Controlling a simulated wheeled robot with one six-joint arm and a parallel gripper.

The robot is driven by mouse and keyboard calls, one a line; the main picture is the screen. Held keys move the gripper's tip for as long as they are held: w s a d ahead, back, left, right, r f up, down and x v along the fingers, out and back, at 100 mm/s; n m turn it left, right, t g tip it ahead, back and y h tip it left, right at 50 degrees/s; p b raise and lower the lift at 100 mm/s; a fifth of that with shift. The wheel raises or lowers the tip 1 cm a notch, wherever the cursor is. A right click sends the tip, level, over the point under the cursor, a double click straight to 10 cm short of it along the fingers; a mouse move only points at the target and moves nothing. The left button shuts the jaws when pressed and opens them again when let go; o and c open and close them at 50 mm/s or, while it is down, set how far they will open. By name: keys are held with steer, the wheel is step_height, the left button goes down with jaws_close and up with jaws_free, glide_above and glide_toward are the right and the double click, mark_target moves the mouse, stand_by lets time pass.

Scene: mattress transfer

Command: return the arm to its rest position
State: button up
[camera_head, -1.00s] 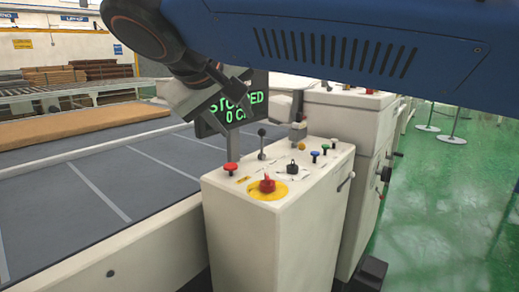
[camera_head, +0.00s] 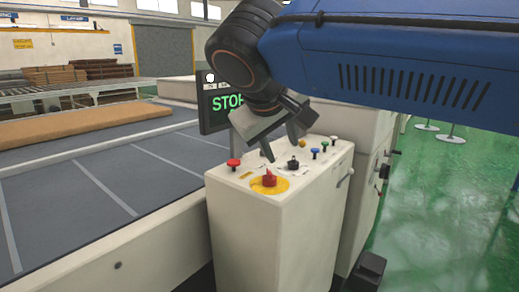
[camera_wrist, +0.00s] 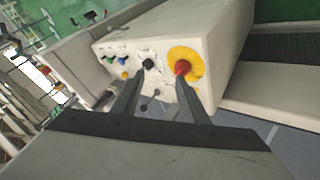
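My gripper (camera_head: 284,153) hangs over the white control console (camera_head: 262,235), with its two fingers pointing down. In the wrist view my gripper (camera_wrist: 160,78) has its fingers spread apart with nothing between them, so it is open and empty. Beyond the fingertips are the red emergency knob (camera_wrist: 182,68) on its yellow plate and the black knob (camera_wrist: 149,64). The red knob also shows in the head view (camera_head: 269,179). I cannot tell how far the fingertips are above the panel. My blue arm reaches in from the upper right.
A screen (camera_head: 215,103) behind my wrist shows green letters, partly hidden. Blue (camera_head: 315,152) and red (camera_head: 233,163) buttons stand on the console. A brown mattress (camera_head: 85,126) lies on the grey conveyor (camera_head: 70,190) at left. Green floor (camera_head: 435,215) is open at right.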

steer(key=s+d+f+m+g+y, duration=0.1)
steer(key=s+d+f+m+g, duration=0.3)
steer(key=d+f, duration=1.15)
steer(key=s+d+f+m+y, duration=0.1)
steer(key=s+d+f, duration=0.8)
steer(key=f, duration=0.5)
steer(key=shift+s+m+t+y, duration=0.3)
steer(key=shift+s+m+y, duration=0.1)
steer(key=shift+s, duration=0.7)
steer(key=shift+r, duration=0.1)
stand_by(0.4)
